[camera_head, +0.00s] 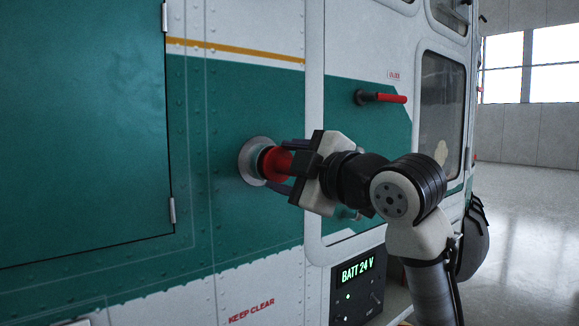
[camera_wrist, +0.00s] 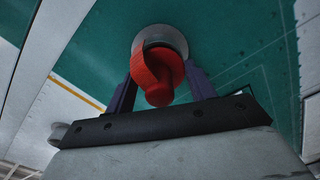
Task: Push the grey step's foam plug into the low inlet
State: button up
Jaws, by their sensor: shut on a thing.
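The red foam plug (camera_head: 276,164) has a wide flange and a narrower rounded grip. My gripper (camera_head: 281,166) is shut on it, with one dark finger on each side. The plug sits at the mouth of the low inlet (camera_head: 247,155), a round pale metal ring on the green side panel. In the wrist view the plug (camera_wrist: 157,72) lies between the fingers, with the inlet ring (camera_wrist: 168,35) directly behind it. The plug covers most of the opening, so I cannot tell how deep it sits. The grey step is not identifiable.
A red-handled door lever (camera_head: 384,97) sticks out to the upper right of my gripper. A lit "BATT 24 V" panel (camera_head: 357,270) is below my arm. A hinged green panel (camera_head: 80,130) fills the left. Open floor (camera_head: 525,230) lies to the right.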

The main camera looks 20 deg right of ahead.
jog(key=shift+w+a, duration=0.15)
jog(key=shift+w, duration=0.4)
jog(key=o, duration=1.1)
jog(key=shift+c, duration=0.2)
jog(key=b+v, duration=0.4)
jog(key=v, duration=0.9)
jog(key=shift+s, duration=0.35)
